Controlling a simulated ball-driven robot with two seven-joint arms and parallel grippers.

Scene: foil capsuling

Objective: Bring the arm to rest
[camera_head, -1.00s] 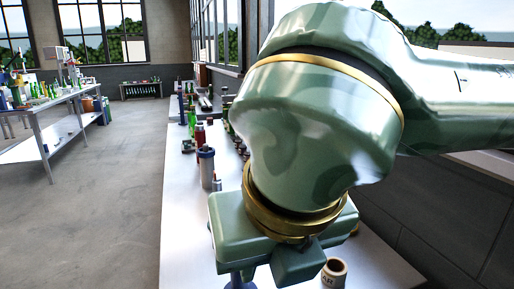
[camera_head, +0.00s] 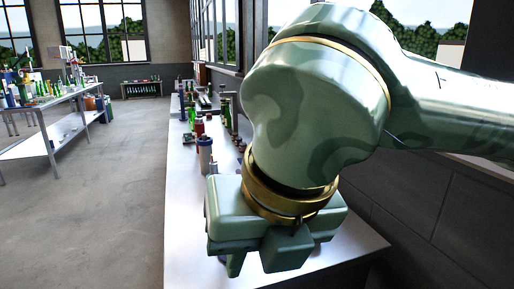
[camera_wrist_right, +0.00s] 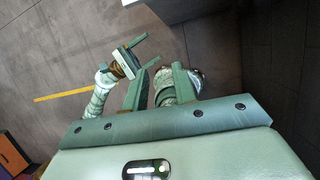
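My right arm fills the right of the head view, and its gripper (camera_head: 262,268) points down over the near part of the white table (camera_head: 180,262). The left arm does not show in the head view.
Along the table stand a grey cylinder with a dark top (camera_head: 205,155), a red bottle (camera_head: 199,127) and several green bottles. A second bench (camera_head: 50,140) with bottles is at the left. Grey floor (camera_head: 110,190) between them is clear. A wall runs along the right.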

